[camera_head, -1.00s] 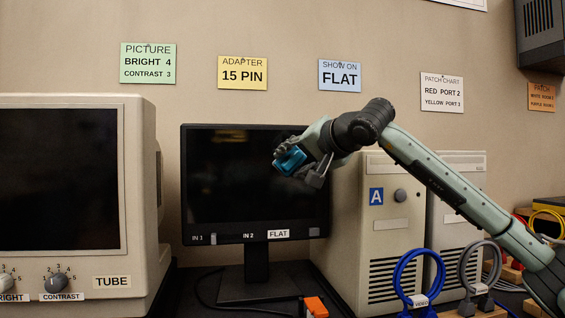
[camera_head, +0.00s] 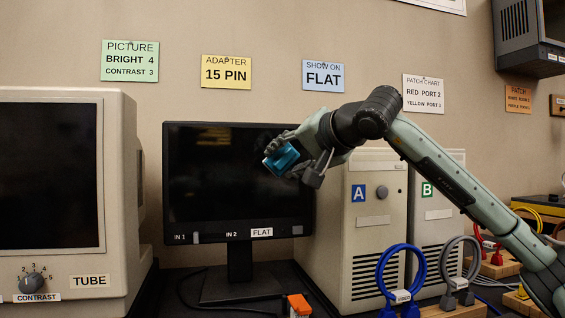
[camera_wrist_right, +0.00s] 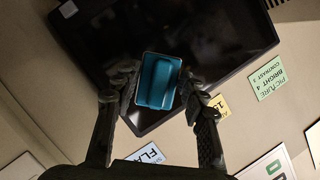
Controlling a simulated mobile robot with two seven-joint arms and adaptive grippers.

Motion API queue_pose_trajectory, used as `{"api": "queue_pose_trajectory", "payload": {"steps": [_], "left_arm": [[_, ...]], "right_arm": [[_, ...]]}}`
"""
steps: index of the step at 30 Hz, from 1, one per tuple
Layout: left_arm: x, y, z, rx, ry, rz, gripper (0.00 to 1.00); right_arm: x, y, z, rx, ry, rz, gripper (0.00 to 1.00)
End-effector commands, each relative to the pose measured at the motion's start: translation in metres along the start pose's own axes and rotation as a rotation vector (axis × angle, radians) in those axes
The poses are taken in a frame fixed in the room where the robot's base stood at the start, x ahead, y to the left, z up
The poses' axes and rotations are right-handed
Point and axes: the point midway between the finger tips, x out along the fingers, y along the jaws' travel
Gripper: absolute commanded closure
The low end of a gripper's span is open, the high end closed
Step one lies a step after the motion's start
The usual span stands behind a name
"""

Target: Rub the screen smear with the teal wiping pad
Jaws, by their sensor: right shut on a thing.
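The teal wiping pad (camera_head: 281,160) is a small blue-teal block held in my right gripper (camera_head: 288,157). The gripper is in front of the upper right of the dark flat screen (camera_head: 215,190). In the right wrist view, the pad (camera_wrist_right: 158,82) sits between the two dark fingers of my right gripper (camera_wrist_right: 158,90), with the screen (camera_wrist_right: 190,35) behind it. I cannot tell whether the pad touches the glass. I cannot make out the smear clearly; faint lighter patches near the hand may be reflections. My left gripper is not in view.
A beige tube monitor (camera_head: 120,200) stands at the left. Beige computer case A (camera_head: 372,225) stands close to the right of the flat screen, with case B behind my arm. A blue cable coil (camera_head: 381,280) and an orange connector (camera_head: 299,304) are in front.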

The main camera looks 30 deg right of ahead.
Motion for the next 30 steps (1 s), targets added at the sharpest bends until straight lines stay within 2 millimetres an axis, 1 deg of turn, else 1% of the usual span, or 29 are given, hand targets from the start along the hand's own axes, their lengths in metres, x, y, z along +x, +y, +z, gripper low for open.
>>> {"api": "queue_pose_trajectory", "payload": {"steps": [3, 14, 17, 24, 30], "left_arm": [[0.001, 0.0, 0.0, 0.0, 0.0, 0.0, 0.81], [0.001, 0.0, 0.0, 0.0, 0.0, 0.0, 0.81], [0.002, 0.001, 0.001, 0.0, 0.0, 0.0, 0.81], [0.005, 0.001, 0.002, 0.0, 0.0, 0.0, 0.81], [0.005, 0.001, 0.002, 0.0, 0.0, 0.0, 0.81]], "right_arm": [[-0.005, 0.001, 0.002, -0.001, 0.001, 0.001, 0.81], [-0.007, 0.0, 0.003, 0.0, 0.001, 0.001, 0.81], [-0.012, 0.0, 0.004, 0.0, 0.002, 0.0, 0.81], [-0.031, 0.0, 0.013, -0.001, 0.002, -0.001, 0.81], [-0.034, 0.0, 0.013, 0.0, 0.001, 0.001, 0.81]]}}
